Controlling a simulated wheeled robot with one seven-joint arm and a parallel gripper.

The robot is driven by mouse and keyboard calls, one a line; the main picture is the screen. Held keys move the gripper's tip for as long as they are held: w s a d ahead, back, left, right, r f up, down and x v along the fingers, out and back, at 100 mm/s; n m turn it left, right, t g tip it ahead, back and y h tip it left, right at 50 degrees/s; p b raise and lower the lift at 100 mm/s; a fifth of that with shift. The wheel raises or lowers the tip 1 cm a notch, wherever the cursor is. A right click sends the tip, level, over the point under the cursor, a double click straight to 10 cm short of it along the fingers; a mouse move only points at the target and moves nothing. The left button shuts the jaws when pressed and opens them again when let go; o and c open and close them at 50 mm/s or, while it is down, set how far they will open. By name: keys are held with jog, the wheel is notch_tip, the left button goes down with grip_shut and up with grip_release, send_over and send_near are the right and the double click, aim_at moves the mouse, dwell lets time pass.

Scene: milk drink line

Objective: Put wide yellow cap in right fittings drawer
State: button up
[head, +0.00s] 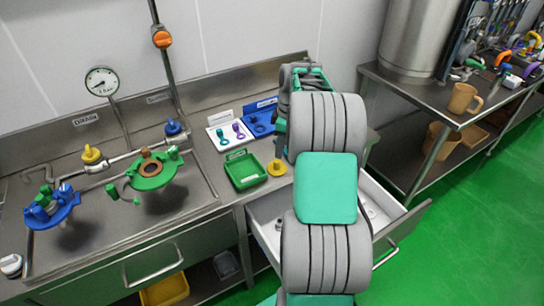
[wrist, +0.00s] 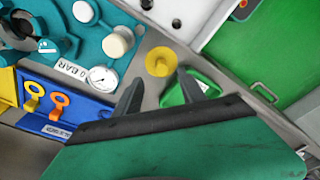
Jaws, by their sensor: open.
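The wide yellow cap (head: 277,168) stands on the steel counter beside the green tray, with a broad round flange and a raised knob. It also shows in the wrist view (wrist: 158,62), just beyond my fingertips. My gripper (wrist: 157,82) is open and empty, its two dark fingers spread, the cap lying ahead of the gap and not between them. In the head view my arm hides most of the gripper. A white-lined drawer (head: 262,214) under the counter at the right is pulled open. My arm covers its middle; a few small fittings show inside.
The green tray (head: 233,177) is close to the cap. A white tray (head: 214,133) with ring-ended pieces and a blue tray (head: 251,116) stand behind it. Valve assemblies and piping fill the sink area at the left. Another drawer (head: 120,285) at the left is closed.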

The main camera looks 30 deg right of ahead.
aim_at(277, 161)
jog(key=f, duration=0.2)
jog(key=f+p, duration=0.1)
jog(key=f, duration=0.2)
jog(key=w+a+f+p, duration=0.1)
jog(key=f, duration=0.1)
jog(key=shift+f, duration=0.35)
grip_shut()
dwell(0.3)
